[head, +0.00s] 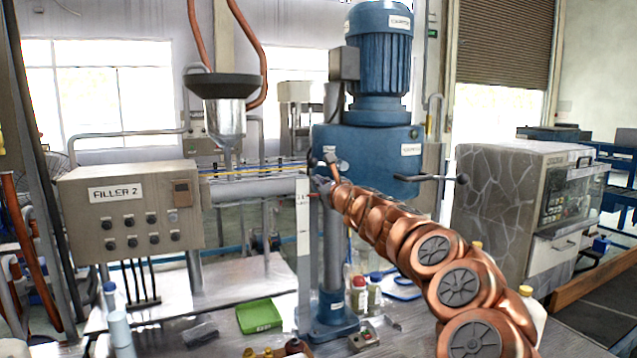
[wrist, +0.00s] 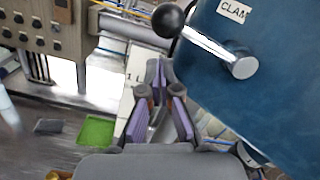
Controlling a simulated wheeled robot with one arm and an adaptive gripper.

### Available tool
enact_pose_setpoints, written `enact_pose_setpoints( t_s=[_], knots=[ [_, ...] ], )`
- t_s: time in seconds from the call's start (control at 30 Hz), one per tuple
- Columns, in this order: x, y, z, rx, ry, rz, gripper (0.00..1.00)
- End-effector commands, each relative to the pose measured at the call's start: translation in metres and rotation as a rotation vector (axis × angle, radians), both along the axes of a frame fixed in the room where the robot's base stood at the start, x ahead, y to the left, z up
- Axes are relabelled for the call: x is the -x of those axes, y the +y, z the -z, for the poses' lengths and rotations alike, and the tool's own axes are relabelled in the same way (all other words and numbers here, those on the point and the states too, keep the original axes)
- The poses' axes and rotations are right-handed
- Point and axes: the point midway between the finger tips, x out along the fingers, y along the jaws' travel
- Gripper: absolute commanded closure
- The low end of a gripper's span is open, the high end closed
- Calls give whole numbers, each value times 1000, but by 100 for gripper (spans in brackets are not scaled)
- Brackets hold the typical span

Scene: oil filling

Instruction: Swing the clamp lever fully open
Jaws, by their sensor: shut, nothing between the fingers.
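The clamp lever (wrist: 205,42) shows in the wrist view as a bright metal rod with a black ball knob (wrist: 168,19) at its upper left end. Its metal hub (wrist: 243,67) sits on the blue machine head (wrist: 285,75), below a label reading "CLAM". My gripper (wrist: 158,66) has its purple-padded fingers shut and empty, with the tips below the knob and left of the rod, apart from both in the picture. In the head view my gripper (head: 318,185) is at the left side of the blue machine head (head: 372,148); the lever there is too small to make out clearly.
A white scale (head: 303,250) stands upright beside the machine column (head: 335,255). The FILLER 2 control box (head: 130,212) is at the left. A green tray (head: 259,316) and bottles (head: 359,294) stand on the bench below. Another black-knobbed handle (head: 462,179) sticks out at the machine's right.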

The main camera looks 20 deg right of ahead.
Motion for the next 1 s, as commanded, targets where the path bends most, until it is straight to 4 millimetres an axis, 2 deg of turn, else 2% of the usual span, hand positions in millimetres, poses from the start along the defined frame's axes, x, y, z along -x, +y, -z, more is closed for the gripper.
enact_pose_setpoints(
  t_s=[0.03,0.17,0.27,1.0],
  knots=[
    [1,-2,13,-2,0,1,100],
    [4,-6,28,-5,0,3,100],
    [14,-9,22,-5,-1,3,100],
    [84,-18,26,-3,0,1,100]
  ],
)
